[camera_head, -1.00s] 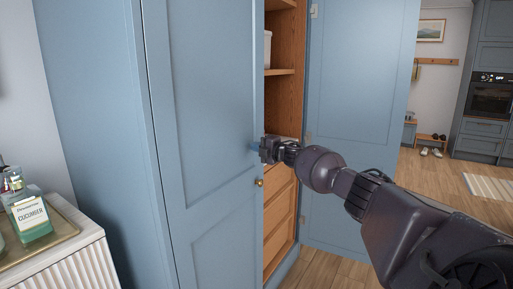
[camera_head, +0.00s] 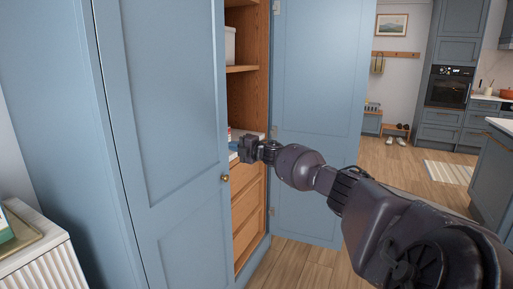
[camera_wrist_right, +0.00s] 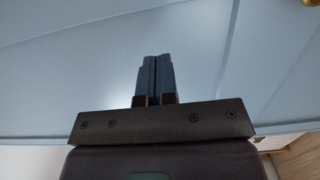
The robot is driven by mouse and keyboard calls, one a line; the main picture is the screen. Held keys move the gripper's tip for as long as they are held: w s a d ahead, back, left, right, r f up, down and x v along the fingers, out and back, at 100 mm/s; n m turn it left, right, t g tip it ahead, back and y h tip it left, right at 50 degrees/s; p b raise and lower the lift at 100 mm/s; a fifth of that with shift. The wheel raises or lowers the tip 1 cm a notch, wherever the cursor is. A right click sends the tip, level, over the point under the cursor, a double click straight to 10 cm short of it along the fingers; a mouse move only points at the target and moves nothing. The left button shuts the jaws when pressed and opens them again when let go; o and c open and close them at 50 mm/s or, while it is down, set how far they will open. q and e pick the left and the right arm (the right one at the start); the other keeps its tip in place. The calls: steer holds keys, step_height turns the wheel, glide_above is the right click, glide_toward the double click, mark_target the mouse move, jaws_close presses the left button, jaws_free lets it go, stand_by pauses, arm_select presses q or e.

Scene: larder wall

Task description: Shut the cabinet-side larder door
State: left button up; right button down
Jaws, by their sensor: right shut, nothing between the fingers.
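The larder has two blue doors. The left door (camera_head: 165,120), beside the white ribbed cabinet (camera_head: 50,262), covers the left part of the larder; I cannot tell whether it is fully closed. It has a brass knob (camera_head: 225,178) at its free edge. The right door (camera_head: 318,110) stands wide open, baring the wooden inside. My right gripper (camera_head: 234,146) is by the left door's free edge, above the knob. In the wrist view its blue fingers (camera_wrist_right: 155,78) are together and empty, in front of a blue panel; contact is unclear. My left gripper is out of view.
Wooden shelves (camera_head: 242,69) and drawers (camera_head: 246,205) show in the opening, with a white container (camera_head: 230,45) on a shelf. Wooden floor (camera_head: 310,258) lies clear in front. An oven (camera_head: 449,87) and kitchen units stand at the far right.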

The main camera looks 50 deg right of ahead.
steer(key=s+d+p, duration=0.1)
steer(key=s+p, duration=0.1)
steer(key=s, duration=0.5)
steer(key=shift+s+d, duration=0.15)
steer(key=shift+d, duration=0.1)
